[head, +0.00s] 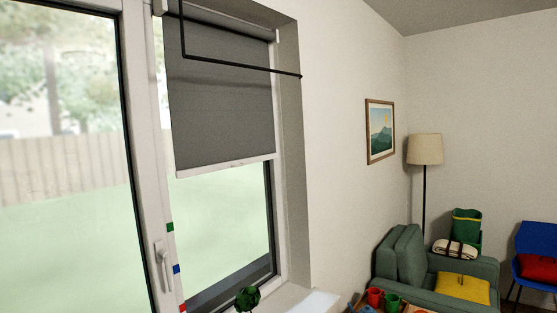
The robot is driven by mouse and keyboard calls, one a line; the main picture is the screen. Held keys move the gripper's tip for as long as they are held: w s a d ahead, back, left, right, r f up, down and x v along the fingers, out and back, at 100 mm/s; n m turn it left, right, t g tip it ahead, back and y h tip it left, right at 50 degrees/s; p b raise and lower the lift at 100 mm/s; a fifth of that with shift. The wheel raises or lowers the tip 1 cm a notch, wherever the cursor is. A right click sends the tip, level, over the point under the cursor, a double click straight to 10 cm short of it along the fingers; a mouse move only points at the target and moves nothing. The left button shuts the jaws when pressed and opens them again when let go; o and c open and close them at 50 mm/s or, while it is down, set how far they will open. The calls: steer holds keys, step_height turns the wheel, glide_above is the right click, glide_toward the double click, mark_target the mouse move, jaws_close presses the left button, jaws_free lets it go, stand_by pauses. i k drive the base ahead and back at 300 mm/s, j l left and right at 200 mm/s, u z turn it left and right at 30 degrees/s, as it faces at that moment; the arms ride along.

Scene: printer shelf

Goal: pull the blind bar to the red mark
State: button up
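The grey roller blind (222,110) hangs partly down over the right window pane. Its white blind bar (225,166) runs along the lower edge of the cloth, above the middle of the pane. A small red mark (183,308) sits low on the white window frame, at the bottom edge of the picture. A blue mark (176,269) and a green mark (170,227) are above it on the same frame. The bar is higher than all three marks. My gripper does not show in this view.
A white window handle (163,265) sticks out left of the marks. A thin black rod (240,66) crosses before the blind's upper part. A green plant (247,298) stands below the window. A green armchair (420,265) and mugs (375,297) are at right.

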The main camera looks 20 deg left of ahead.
mark_target(204, 142)
steer(key=i+l, duration=0.15)
steer(key=i, duration=0.35)
steer(key=i+l, duration=0.15)
steer(key=i, duration=0.35)
steer(key=i+l, duration=0.1)
steer(key=i, duration=0.35)
steer(key=i+j, duration=1)
steer(key=i, duration=0.2)
